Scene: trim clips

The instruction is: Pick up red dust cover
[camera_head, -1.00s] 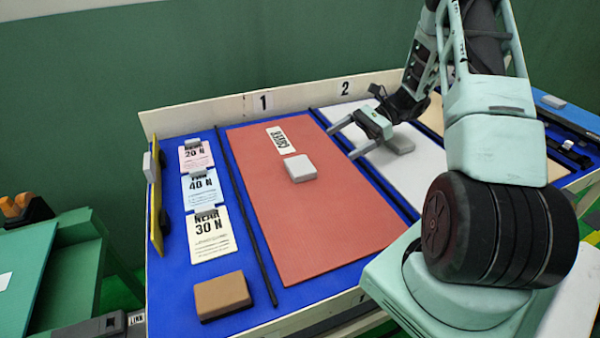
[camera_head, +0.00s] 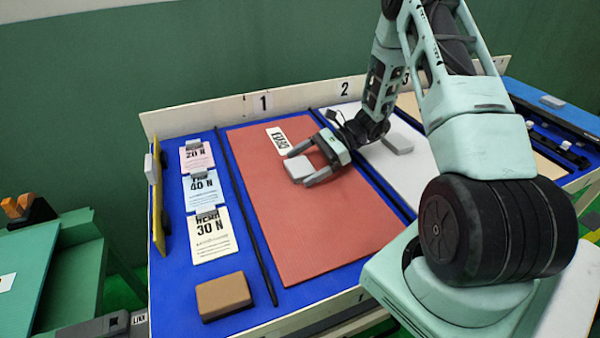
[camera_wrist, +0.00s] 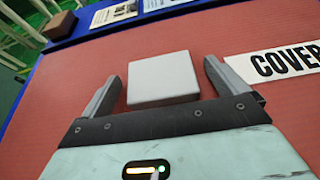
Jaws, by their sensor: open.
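The red cover (camera_head: 318,235) is a flat red panel lying in bay 1 of the blue bench. A light grey block (camera_head: 298,167) sits on its upper middle, and a label reading COVER lies behind the block. In the wrist view the block (camera_wrist: 162,78) stands between the fingers of my gripper (camera_wrist: 160,85), with a gap visible on each side. My gripper (camera_head: 306,170) is open, low over the red cover, its fingers on either side of the block. Whether the fingertips touch the cover is hard to tell.
A white panel (camera_head: 412,160) with its own grey block (camera_head: 397,143) lies in bay 2 to the right. Printed cards (camera_head: 209,237) and a brown block (camera_head: 223,295) lie at left. Dark strips (camera_head: 245,215) divide the bays.

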